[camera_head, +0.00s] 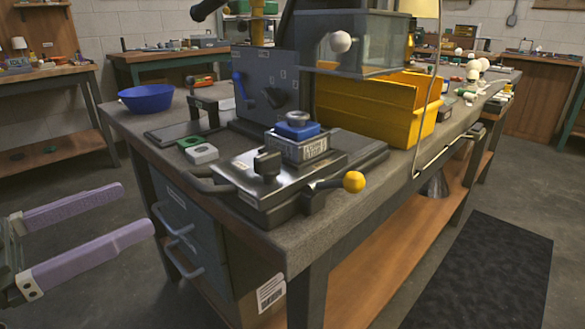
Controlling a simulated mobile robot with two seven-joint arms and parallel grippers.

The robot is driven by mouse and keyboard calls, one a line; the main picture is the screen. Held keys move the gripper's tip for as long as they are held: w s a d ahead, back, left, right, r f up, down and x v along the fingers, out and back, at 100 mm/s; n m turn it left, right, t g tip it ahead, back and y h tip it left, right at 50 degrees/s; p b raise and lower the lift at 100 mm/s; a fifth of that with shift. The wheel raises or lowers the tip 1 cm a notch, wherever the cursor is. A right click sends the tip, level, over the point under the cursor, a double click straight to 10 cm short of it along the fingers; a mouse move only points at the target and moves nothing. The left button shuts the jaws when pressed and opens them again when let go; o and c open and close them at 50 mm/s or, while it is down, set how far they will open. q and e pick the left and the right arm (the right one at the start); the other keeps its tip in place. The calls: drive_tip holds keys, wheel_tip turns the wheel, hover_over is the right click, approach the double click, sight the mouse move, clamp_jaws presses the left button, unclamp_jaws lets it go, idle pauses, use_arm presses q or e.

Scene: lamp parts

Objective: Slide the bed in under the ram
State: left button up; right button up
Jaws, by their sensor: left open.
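The bed (236,172) is a bright metal plate on the dark base of a bench press. It sticks out at the front, clear of the grey press housing (262,86). A block with a blue top and a dark round part (297,124) stands on it. A black clamp knob (267,164) and a dark bar handle (196,181) are at its front left. The ram cannot be clearly made out near the housing. My left gripper (138,208) has two purple fingers spread wide. It is empty, left of the bench and apart from the bed handle. My right gripper is out of view.
A lever with a yellow ball (353,181) sticks out right of the bed. A yellow bin (381,108) stands behind it, below a clear guard (362,46). A blue bowl (147,97) and small grey box (201,153) sit to the left. Drawer handles (172,222) protrude below the benchtop.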

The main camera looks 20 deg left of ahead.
sight(192, 177)
use_arm(q)
drive_tip(key=x, duration=0.9)
drive_tip(key=shift+w+d+b, duration=0.25)
drive_tip(key=shift+w+b, duration=0.05)
drive_tip(key=shift+b, duration=0.1)
drive_tip(key=shift+c, duration=0.2)
clamp_jaws()
